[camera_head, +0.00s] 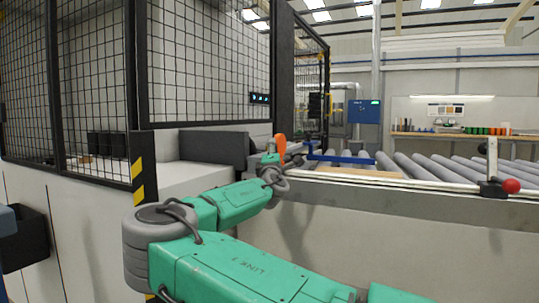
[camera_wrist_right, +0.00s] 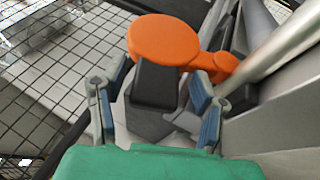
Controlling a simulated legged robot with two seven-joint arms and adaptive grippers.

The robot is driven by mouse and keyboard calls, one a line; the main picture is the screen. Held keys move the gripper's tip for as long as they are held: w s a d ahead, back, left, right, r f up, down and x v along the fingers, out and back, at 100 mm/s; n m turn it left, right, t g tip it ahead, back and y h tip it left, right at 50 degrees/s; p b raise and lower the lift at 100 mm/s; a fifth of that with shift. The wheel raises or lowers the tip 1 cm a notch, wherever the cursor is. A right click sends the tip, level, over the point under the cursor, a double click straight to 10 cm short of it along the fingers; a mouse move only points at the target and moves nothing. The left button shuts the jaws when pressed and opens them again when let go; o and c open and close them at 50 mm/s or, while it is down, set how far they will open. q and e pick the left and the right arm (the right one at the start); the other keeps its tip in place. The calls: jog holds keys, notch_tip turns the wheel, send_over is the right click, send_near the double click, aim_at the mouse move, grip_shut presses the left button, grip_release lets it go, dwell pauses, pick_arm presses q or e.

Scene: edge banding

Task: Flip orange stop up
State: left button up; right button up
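The orange stop (camera_head: 280,144) shows in the head view as a small upright orange oval at the near end of the roller conveyor. In the right wrist view it is a large round orange disc (camera_wrist_right: 163,40) with a smaller orange lobe at its right. My right gripper (camera_wrist_right: 158,86) is open, with its blue-padded fingers apart. A dark grey block (camera_wrist_right: 155,88) shows between the fingers, below the disc. I cannot tell whether the fingers touch anything. In the head view my right gripper (camera_head: 270,160) is small, just below the orange stop. My left gripper is out of view.
The roller conveyor (camera_head: 440,168) runs to the right, with a pale rail (camera_head: 400,182) along its front and a red knob (camera_head: 511,186) on it. A black mesh cage (camera_head: 205,65) stands at left. A blue bar (camera_head: 340,159) crosses near the stop.

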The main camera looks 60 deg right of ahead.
jog(key=shift+w+f, duration=0.15)
jog(key=shift+w, duration=0.2)
jog(key=shift+s+a+f, duration=0.1)
jog(key=shift+s+a, duration=0.05)
jog(key=shift+a, duration=0.45)
jog(key=v, duration=1.1)
jog(key=shift+d+f, duration=0.15)
jog(key=shift+f, duration=0.05)
jog(key=shift+s, duration=0.1)
